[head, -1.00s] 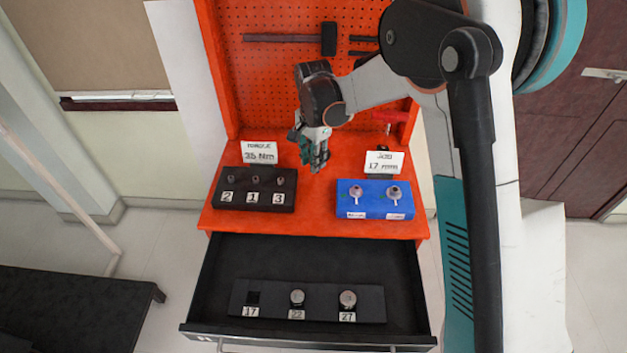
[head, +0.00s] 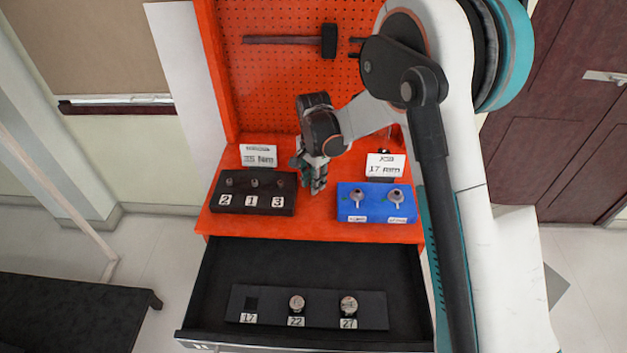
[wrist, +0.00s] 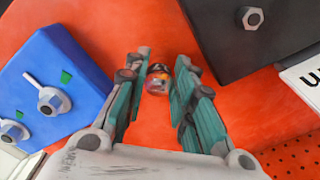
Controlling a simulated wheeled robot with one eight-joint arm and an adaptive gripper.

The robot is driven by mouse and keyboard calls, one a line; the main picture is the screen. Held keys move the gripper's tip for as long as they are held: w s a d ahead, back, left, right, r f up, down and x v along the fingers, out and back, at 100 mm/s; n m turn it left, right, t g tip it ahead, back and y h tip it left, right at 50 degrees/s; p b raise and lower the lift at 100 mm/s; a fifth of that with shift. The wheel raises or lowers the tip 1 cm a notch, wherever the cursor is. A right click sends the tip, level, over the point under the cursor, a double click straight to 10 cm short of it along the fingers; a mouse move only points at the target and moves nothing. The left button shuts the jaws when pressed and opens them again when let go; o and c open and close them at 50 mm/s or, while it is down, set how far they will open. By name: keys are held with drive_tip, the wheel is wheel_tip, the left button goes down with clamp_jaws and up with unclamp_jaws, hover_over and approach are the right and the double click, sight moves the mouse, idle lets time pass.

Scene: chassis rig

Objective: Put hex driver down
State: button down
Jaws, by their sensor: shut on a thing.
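My gripper (head: 318,188) is over the orange bench top, between the black numbered block and the blue block. In the wrist view its two fingers (wrist: 160,72) are closed on a small round thing with a dark rim and coloured patches, which I take to be the hex driver (wrist: 158,79), seen nearly end-on. Most of it is hidden, and I cannot tell whether it touches the bench. In the head view the fingers hide it.
The black block (head: 237,203) with marks 2, 1, 3 stands left; the blue block (head: 347,212) with two metal pieces stands right. Signs (head: 385,166) stand behind. The open drawer (head: 225,265) below holds a socket tray (head: 270,312). Bare orange bench lies between the blocks.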

drive_tip(key=c, duration=1.3)
unclamp_jaws()
drive_tip(key=shift+f, duration=0.1)
drive_tip(key=shift+c, duration=0.2)
wheel_tip(320, 180, up, 12)
drive_tip(key=p, duration=0.3)
drive_tip(key=shift+r+p, duration=0.2)
drive_tip(key=shift+p, duration=0.2)
